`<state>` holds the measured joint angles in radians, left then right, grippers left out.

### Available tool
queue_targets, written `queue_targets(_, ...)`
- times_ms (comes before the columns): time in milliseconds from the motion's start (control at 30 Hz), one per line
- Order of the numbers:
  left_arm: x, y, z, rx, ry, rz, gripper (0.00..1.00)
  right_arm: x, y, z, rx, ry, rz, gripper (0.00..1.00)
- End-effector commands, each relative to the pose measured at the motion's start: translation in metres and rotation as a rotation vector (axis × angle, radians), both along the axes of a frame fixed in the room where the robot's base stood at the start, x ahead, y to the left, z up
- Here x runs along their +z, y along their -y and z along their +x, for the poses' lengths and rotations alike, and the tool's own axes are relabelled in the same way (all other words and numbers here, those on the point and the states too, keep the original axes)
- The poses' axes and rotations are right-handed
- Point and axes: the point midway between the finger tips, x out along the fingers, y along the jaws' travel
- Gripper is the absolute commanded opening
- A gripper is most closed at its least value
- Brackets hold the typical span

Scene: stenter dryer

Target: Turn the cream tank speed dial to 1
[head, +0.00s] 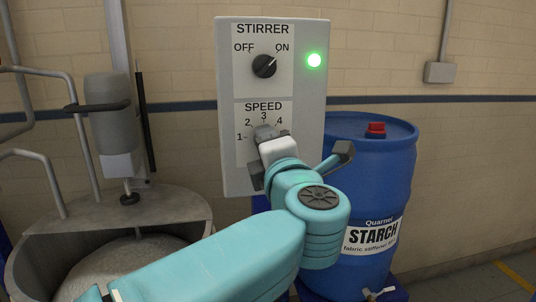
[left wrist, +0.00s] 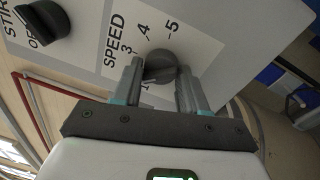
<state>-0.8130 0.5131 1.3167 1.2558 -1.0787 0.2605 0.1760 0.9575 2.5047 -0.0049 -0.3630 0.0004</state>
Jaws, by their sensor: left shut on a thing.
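The speed dial (head: 264,131) is a grey knob on the lower half of a pale control box (head: 228,60). The printed numbers 1, 2, 3 and 4 show around it in the head view. My left gripper (head: 262,145) reaches the knob from below and covers part of it. In the left wrist view the knob (left wrist: 160,64) sits between the two fingers of the left gripper (left wrist: 158,82), which is shut on it. The numbers 4 and 5 show beyond it there. I cannot tell which number the knob points to. My right gripper is not in view.
The black stirrer dial (head: 264,66) above points toward ON, and a green lamp (head: 314,60) is lit. A blue starch barrel (head: 385,190) stands behind right. An open tank (head: 180,207) with a stirrer motor (head: 112,115) stands at left.

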Motion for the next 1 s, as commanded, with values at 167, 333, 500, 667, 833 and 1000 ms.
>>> queue_targets(167,-0.004,0.001,0.0,-0.001,0.029,-0.162,0.12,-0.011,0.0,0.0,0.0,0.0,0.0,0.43)
queue_targets(333,-0.004,0.002,0.001,-0.001,0.06,-0.317,0.12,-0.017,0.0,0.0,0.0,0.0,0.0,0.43)
queue_targets(500,-0.004,0.002,0.001,-0.001,0.088,-0.457,0.12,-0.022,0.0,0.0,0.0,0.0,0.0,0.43)
queue_targets(667,-0.003,0.002,0.001,0.0,0.11,-0.566,0.12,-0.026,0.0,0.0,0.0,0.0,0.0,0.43)
queue_targets(833,-0.003,0.002,0.001,-0.001,0.125,-0.65,0.12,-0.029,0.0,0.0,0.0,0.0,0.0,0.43)
queue_targets(1000,-0.002,0.002,0.001,0.0,0.136,-0.699,0.12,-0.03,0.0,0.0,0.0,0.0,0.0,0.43)
